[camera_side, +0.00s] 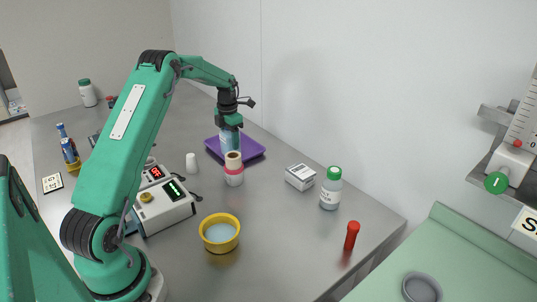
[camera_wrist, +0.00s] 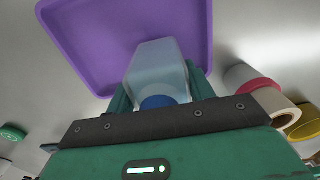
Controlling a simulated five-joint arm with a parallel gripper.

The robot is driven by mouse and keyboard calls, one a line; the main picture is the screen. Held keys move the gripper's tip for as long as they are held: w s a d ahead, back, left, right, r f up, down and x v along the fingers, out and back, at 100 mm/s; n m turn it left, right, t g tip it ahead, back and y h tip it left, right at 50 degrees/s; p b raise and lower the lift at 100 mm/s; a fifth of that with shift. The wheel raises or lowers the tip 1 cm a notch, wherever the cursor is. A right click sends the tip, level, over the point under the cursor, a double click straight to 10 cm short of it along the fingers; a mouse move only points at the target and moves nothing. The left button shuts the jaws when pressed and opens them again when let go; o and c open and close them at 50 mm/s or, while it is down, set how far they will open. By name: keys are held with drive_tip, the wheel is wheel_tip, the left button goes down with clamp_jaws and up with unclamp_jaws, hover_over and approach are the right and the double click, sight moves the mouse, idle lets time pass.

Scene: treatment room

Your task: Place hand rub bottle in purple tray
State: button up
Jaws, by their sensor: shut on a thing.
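The hand rub bottle (camera_wrist: 158,66) is pale blue and translucent with a blue cap. In the wrist view it sits between the fingers of my gripper (camera_wrist: 160,88), which is shut on it. The purple tray (camera_wrist: 80,50) lies beyond the bottle there. In the side view my gripper (camera_side: 229,122) points down over the tray (camera_side: 252,155), with the bottle (camera_side: 227,141) below it. Stacked rolls hide the bottle's lower end, so I cannot tell whether it touches the tray floor.
A stack of tape rolls (camera_side: 234,177) stands close in front of the tray. A white box (camera_side: 300,177), a green-capped bottle (camera_side: 330,190), a yellow bowl (camera_side: 219,234) and a device with displays (camera_side: 165,208) stand nearer. The wall runs behind the table.

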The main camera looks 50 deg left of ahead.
drive_tip(key=shift+f, duration=0.1)
drive_tip(key=o, duration=1.2)
drive_tip(key=shift+o, duration=0.2)
wheel_tip(320, 180, up, 12)
drive_tip(key=shift+r, duration=0.15)
idle(0.3)
